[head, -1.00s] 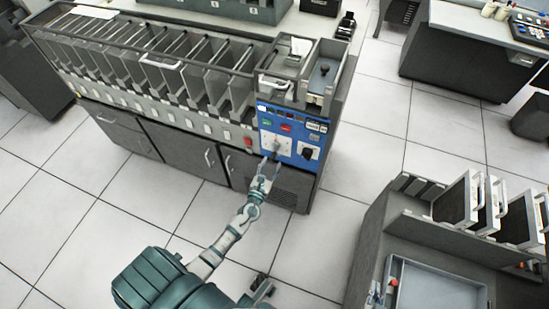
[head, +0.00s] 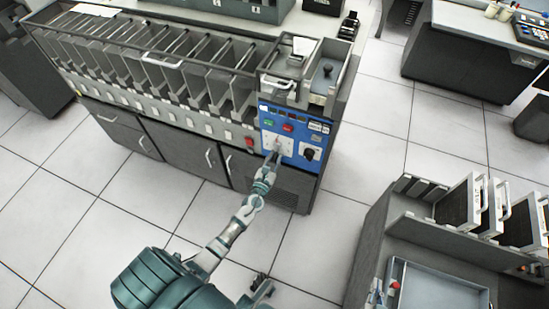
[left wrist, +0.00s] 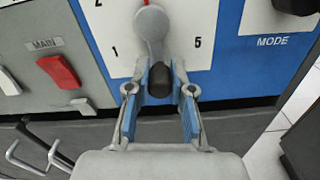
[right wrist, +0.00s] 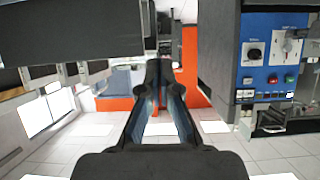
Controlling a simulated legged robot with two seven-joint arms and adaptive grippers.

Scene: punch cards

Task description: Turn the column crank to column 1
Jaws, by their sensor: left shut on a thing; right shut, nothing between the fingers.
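The column crank (left wrist: 152,28) is a grey lever on a white dial plate (left wrist: 118,22) set in a blue panel. Its arm hangs downward to a dark knob (left wrist: 160,84), between the printed 1 at lower left and 5 at lower right. My left gripper (left wrist: 160,72) is shut on the knob, one blue-padded finger on each side. In the head view my left gripper (head: 272,162) reaches the panel from below and partly hides the crank. My right gripper (right wrist: 160,72) is shut and empty in the right wrist view, away from the crank.
A red MAIN switch (left wrist: 58,72) is left of the dial, and the black MODE knob (head: 308,153) is to its right. Card bins (head: 150,75) run along the machine top. A grey cart (head: 375,225) stands at lower right. Open tiled floor lies in front.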

